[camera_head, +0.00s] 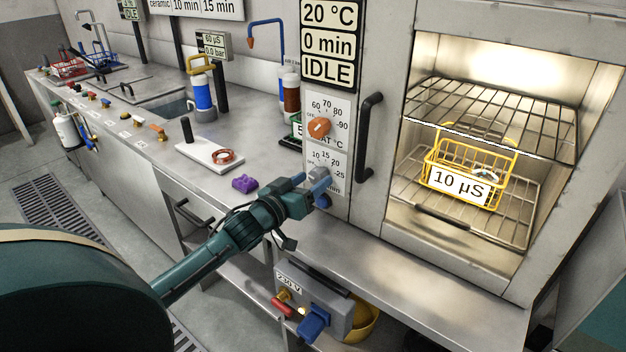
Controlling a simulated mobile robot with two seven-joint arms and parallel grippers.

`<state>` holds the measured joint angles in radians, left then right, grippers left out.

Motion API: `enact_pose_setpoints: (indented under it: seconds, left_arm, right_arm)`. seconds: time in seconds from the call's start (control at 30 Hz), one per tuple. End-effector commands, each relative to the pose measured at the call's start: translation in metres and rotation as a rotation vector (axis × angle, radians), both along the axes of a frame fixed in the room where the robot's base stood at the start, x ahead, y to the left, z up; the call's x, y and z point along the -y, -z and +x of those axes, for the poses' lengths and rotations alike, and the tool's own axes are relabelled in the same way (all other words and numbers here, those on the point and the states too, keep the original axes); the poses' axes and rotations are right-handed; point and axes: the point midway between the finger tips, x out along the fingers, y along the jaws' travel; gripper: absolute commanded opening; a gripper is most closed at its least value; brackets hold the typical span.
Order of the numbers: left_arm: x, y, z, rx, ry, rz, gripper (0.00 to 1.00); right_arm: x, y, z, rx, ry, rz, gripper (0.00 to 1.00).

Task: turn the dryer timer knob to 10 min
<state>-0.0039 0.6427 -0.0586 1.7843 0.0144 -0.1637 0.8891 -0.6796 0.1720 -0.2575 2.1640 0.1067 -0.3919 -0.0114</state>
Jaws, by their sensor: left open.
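The dryer timer knob (317,174) is grey and sits on the lower dial plate (338,162) of the dryer's control column. Its pointer direction is hard to make out. The dryer display (331,43) reads 20 °C, 0 min, IDLE. My left gripper (311,185) is open, with its blue fingertips right at the knob, just below and left of it. The fingers partly cover the lower dial, and I cannot tell whether they touch the knob. My right gripper is not in view.
An orange temperature knob (319,127) is just above. A dark door handle (369,138) stands out to the right. The dryer chamber holds a yellow basket (463,160) tagged 10 µS. A purple block (244,184) lies on the bench. A 230 V box (318,302) is below.

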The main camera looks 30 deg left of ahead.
Motion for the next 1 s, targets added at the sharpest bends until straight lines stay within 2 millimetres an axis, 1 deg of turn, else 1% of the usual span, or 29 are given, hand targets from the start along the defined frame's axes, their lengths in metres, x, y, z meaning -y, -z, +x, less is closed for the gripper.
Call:
enact_pose_setpoints:
  seconds: [0.03,0.2,0.47,1.0]
  left_arm:
    - [0.0002,-0.0009,0.0054,0.002,-0.001,0.0,0.59]
    - [0.0011,-0.0002,0.0133,0.0,0.0,0.001,0.59]
    - [0.0013,0.0002,0.0138,0.0,0.0,0.001,0.59]
    - [0.0015,0.0001,0.0136,0.0,0.001,0.001,0.15]
  right_arm:
    - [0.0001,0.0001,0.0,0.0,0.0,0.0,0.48]
    - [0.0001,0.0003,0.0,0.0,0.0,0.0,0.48]
    - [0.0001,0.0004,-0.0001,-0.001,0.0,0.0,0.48]
    - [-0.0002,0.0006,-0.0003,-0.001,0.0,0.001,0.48]
